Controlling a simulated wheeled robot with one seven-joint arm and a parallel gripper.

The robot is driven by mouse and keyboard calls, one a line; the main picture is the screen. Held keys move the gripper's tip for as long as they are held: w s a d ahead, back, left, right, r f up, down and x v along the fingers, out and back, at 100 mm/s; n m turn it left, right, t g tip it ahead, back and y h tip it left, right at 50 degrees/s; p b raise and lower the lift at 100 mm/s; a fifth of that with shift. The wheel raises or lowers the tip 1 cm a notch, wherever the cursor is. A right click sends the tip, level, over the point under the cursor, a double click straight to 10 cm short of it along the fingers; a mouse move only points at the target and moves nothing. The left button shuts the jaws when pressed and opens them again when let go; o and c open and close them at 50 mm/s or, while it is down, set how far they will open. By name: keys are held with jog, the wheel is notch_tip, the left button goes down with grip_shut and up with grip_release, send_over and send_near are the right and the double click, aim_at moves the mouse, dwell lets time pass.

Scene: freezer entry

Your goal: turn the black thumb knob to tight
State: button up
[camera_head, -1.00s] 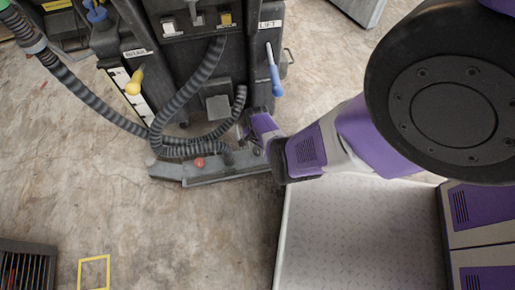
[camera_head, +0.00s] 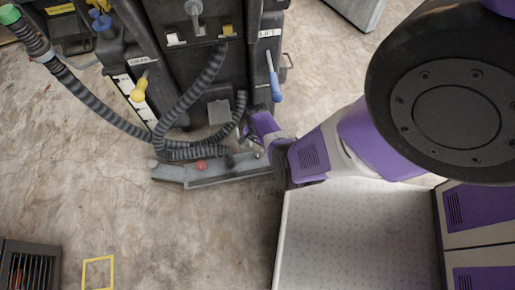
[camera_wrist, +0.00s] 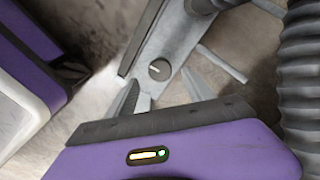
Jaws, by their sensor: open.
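A dark round knob with a pale line across its face (camera_wrist: 159,69) sits on a grey metal bar (camera_wrist: 150,48) in the wrist view. My gripper (camera_wrist: 165,92) is open and empty, with one finger on either side below the knob. The knob lies just beyond the fingertips, roughly between them; I cannot tell whether they touch it. In the head view my gripper (camera_head: 254,148) is at the right end of the low grey bar (camera_head: 215,176) on the floor machine, and the fingertips are too small to make out.
Ribbed hoses (camera_head: 185,105) loop above the bar; one (camera_wrist: 302,75) is close at the right in the wrist view. A red knob (camera_head: 201,165) is on the bar. A blue-handled lever (camera_head: 274,83) and yellow handle (camera_head: 139,88) are on the machine.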

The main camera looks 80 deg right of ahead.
aim_at(258, 153)
jog(key=shift+r+p, duration=0.8)
jog(key=shift+r, duration=1.05)
